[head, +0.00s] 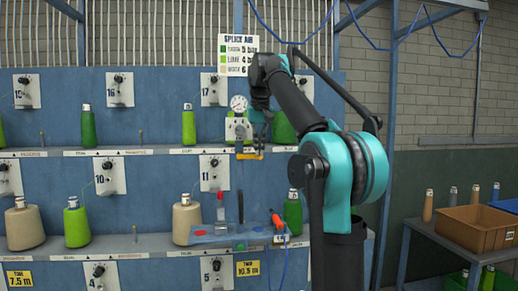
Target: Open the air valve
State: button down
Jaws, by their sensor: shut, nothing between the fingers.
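The air valve's yellow handle (249,156) lies level below a white regulator body (238,130) on the blue panel. A round pressure gauge (239,103) sits just above that body. My gripper (262,141) points down from the end of my arm, at the right of the regulator and close above the handle's right end. It is small and dark here and looks shut and empty. I cannot tell whether it touches the handle. My gripper and wrist cover part of the area to the right of the gauge.
A small tray (210,236) with a red-ended tool (279,224) juts out below. Yarn cones, including a green one (77,226) and a beige one (187,221), stand on the shelves. A brown crate (475,229) rests on a table at right.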

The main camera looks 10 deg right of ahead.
aim_at(262, 157)
jog(key=shift+d+f+y, duration=0.1)
jog(key=shift+f+y, duration=0.1)
jog(key=shift+y, duration=0.1)
jog(key=shift+d+f+m+y, duration=0.35)
jog(key=shift+f+y, duration=0.3)
jog(key=shift+y, duration=0.25)
jog(key=shift+d+f+y, duration=0.15)
jog(key=shift+f+y, duration=0.45)
jog(key=shift+y, duration=0.3)
jog(key=a+f+m+t+y, duration=0.1)
jog(key=a+f+m+y, duration=0.1)
jog(key=a+f+y, duration=0.2)
jog(key=shift+f+y, duration=1.75)
jog(key=shift+y, duration=1.95)
jog(key=shift+a, duration=0.1)
